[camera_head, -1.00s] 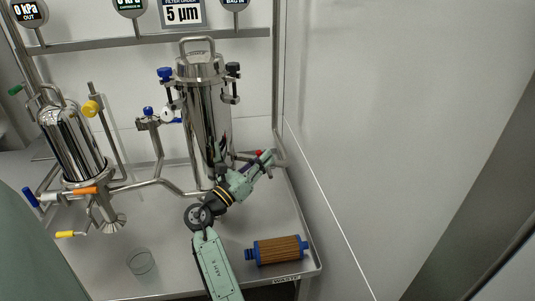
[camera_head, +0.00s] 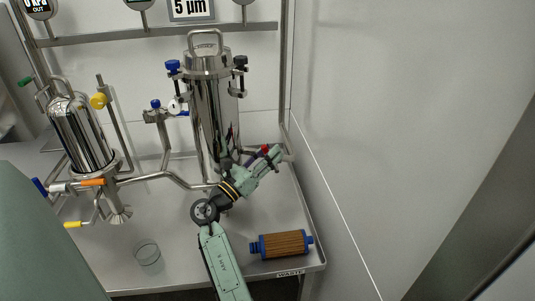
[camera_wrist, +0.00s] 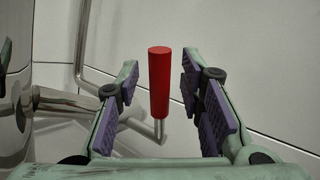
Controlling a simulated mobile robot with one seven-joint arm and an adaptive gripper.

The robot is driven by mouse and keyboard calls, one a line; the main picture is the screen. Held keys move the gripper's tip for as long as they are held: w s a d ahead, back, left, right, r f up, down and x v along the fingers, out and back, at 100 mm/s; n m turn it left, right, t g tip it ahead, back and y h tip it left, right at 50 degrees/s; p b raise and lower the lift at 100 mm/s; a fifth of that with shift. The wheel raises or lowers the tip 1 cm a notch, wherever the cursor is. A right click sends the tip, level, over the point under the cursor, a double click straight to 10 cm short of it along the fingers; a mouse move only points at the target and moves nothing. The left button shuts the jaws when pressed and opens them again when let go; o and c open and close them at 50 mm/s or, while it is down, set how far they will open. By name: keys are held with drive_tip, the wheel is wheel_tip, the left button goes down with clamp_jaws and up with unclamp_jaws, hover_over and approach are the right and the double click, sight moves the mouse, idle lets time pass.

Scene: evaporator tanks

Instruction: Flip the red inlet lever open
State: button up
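The red inlet lever (camera_wrist: 159,82) stands upright between the two purple-padded fingers of my gripper (camera_wrist: 164,105) in the wrist view. Gaps show on both sides of it, so the fingers are open around it and not pressing on it. Its thin metal stem bends down to a pipe (camera_wrist: 75,103) behind. In the head view only a small red part of the lever (camera_head: 265,149) shows beside my gripper (camera_head: 274,152), at the right of the tall steel filter housing (camera_head: 211,110). My gripper hides the rest there.
A brown pleated filter cartridge (camera_head: 284,244) with blue ends lies at the table's right front. A clear glass cup (camera_head: 147,254) stands at the front left. A smaller steel tank (camera_head: 82,130) with orange, yellow and blue handles stands left. A wall (camera_head: 400,120) rises close on the right.

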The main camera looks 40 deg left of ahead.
drive_tip(key=d+v, duration=0.1)
drive_tip(key=v, duration=1.1)
drive_tip(key=shift+a, duration=0.5)
drive_tip(key=shift+c, duration=0.2)
